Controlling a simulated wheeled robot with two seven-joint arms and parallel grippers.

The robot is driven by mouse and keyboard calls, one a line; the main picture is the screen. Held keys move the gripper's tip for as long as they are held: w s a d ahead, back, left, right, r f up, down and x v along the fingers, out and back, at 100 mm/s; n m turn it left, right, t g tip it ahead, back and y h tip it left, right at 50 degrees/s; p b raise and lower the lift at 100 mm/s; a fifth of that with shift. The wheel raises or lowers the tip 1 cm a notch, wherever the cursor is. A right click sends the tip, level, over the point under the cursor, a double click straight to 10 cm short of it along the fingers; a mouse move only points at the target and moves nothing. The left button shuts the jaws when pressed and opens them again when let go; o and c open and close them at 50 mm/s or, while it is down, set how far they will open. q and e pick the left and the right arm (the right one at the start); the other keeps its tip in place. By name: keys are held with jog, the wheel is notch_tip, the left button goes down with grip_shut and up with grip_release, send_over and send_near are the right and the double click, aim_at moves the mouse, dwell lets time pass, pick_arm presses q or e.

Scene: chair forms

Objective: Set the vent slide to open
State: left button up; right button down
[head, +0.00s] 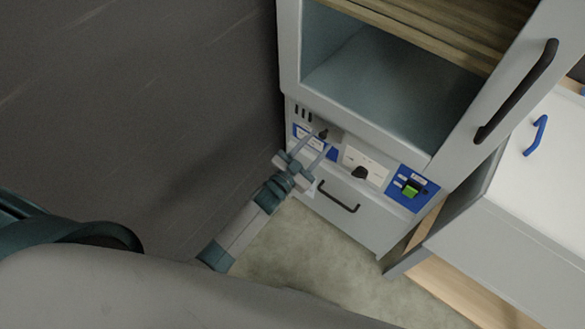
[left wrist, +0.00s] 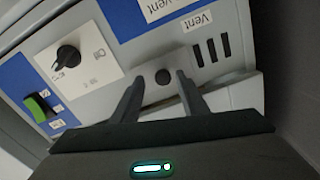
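The vent slide's small dark round knob (head: 323,134) stands on a grey plate on the cabinet's control panel. In the left wrist view the knob (left wrist: 162,76) is between my left gripper's fingertips (left wrist: 161,80), with a gap on both sides. Dark vent slots (left wrist: 211,50) and labels reading "Vent" are beside it. In the head view my left gripper (head: 315,146) reaches the panel from the lower left, its two fingers apart. I cannot tell how deep the knob sits between them. My right gripper is not in view.
A black rotary knob (head: 360,172) and a green rocker switch (head: 411,187) sit right of the slide. Below is a drawer with a dark handle (head: 338,197). An open compartment (head: 375,75) is above. A dark wall (head: 150,90) stands close on the left.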

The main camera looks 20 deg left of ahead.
pick_arm(q)
jog(key=b+v, duration=0.2)
jog(key=v, duration=1.4)
jog(key=shift+s, duration=0.3)
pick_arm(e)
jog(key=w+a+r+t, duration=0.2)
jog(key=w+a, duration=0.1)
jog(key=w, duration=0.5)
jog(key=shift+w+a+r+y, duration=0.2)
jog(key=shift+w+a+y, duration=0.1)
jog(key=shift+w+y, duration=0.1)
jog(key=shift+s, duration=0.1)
pick_arm(q)
notch_tip(320, 180, down, 14)
jog(key=s+a+n+g+y, duration=0.1)
jog(key=s+n+g+y, duration=0.1)
jog(key=g, duration=0.1)
jog(key=s+f+n+g+y, duration=0.1)
jog(key=s+f+g, duration=0.3)
jog(key=s+f, duration=0.5)
jog(key=s+f+n+g+y, duration=0.1)
jog(key=s+f+g, duration=0.2)
jog(key=s+f, duration=0.7)
notch_tip(320, 180, down, 6)
jog(key=shift+s+a+f+g+y, duration=0.2)
jog(key=shift+a+g+y, duration=0.1)
jog(key=shift+g, duration=0.1)
jog(key=shift+r, duration=0.1)
